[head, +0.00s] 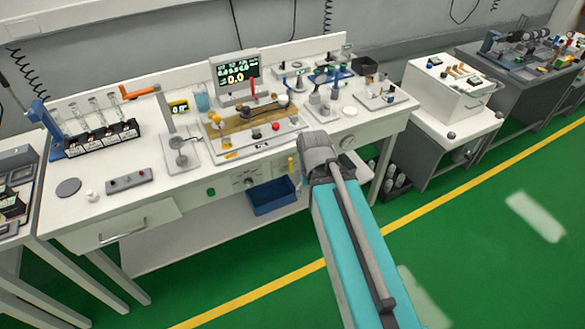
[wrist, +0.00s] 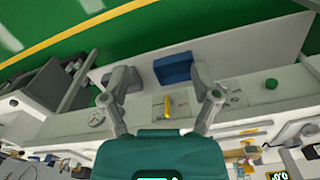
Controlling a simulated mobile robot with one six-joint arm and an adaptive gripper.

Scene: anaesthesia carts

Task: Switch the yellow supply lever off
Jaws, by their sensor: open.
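The yellow supply lever (head: 291,165) is on the front panel of the white workbench (head: 225,165), just left of my arm in the head view. In the wrist view the yellow lever (wrist: 167,107) is a short upright bar on a pale plate, between my two fingers in the picture. My gripper (wrist: 162,80) is open and empty, with its fingers spread to either side of the lever. I see no contact with it, and the depth between them is hard to tell. In the head view my arm hides the fingers.
A blue bin (head: 272,196) sits below the panel and shows in the wrist view (wrist: 173,68). A green knob (head: 211,191) and a dial (head: 250,183) are left of the lever. Instruments crowd the benchtop. The green floor (head: 470,240) in front is clear.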

